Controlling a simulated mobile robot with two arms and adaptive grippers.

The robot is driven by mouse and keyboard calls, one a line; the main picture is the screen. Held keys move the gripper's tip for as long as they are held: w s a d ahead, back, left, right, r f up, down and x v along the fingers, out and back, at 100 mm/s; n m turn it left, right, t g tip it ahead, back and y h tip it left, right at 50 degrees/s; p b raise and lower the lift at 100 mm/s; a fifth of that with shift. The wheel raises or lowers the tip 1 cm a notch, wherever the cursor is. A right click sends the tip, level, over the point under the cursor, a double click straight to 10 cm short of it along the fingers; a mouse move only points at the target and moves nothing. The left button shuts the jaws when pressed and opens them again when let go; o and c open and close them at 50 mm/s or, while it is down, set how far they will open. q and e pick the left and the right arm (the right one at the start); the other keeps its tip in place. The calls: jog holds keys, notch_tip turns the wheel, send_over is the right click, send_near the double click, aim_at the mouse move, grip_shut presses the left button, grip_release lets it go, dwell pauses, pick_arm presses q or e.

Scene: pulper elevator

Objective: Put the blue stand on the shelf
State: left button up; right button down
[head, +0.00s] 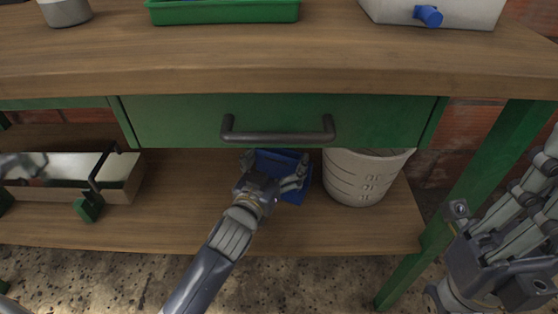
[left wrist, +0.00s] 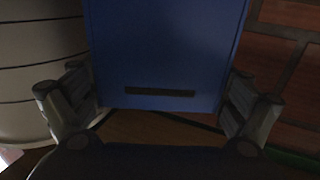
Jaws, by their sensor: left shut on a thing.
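The blue stand (head: 298,193) is under the green drawer, over the lower wooden shelf (head: 190,215). My left gripper (head: 275,178) is shut on it and partly covers it in the head view. In the left wrist view the stand (left wrist: 165,50) appears as a blue panel with a dark slot, between the two fingers of the left gripper (left wrist: 160,100). I cannot tell whether its underside touches the shelf. My right gripper (head: 500,250) is at the lower right, in front of the table leg; its jaw state is unclear.
A pale basket (head: 365,178) stands on the shelf just right of the stand. A wooden toolbox (head: 75,172) is at the left. The drawer handle (head: 277,136) juts out above my left gripper. A green leg (head: 465,205) bounds the right side. Shelf room shows left of my left arm.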

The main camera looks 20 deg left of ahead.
pick_arm(q)
jog(key=shift+f, duration=0.1)
jog(key=o, duration=1.2)
